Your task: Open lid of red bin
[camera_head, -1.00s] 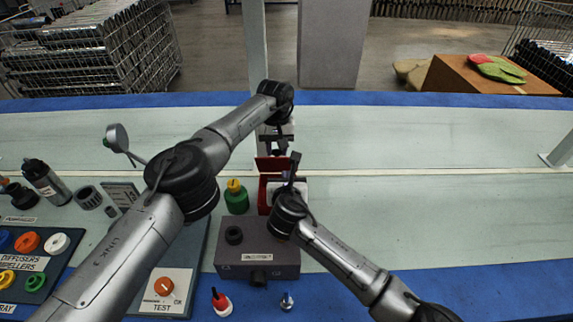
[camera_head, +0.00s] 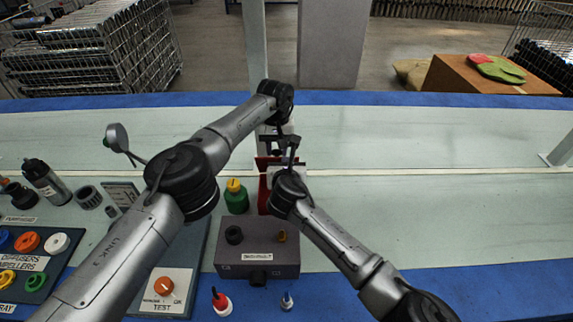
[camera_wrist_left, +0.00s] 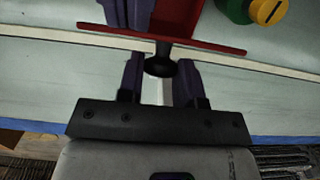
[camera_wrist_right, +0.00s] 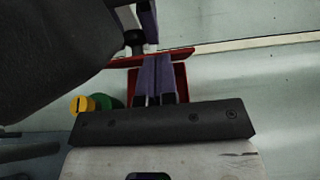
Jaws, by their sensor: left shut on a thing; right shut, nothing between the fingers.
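The red bin (camera_head: 264,197) stands behind the grey box, largely hidden by my right arm in the head view. Its red lid (camera_head: 263,161) appears as a thin edge-on strip in the left wrist view (camera_wrist_left: 222,46), with a black knob (camera_wrist_left: 159,63) on it. My left gripper (camera_head: 279,141) is shut on this knob, one purple finger on each side. My right gripper (camera_head: 290,149) is shut and empty. In the right wrist view its closed fingers (camera_wrist_right: 155,62) are in front of the lid (camera_wrist_right: 182,52) and bin (camera_wrist_right: 181,80); contact cannot be told.
A green bottle with a yellow cap (camera_head: 235,196) stands left of the bin. The grey box (camera_head: 258,255) is in front. A red-tipped part (camera_head: 221,302) and a small blue-tipped part (camera_head: 287,301) stand near the front edge.

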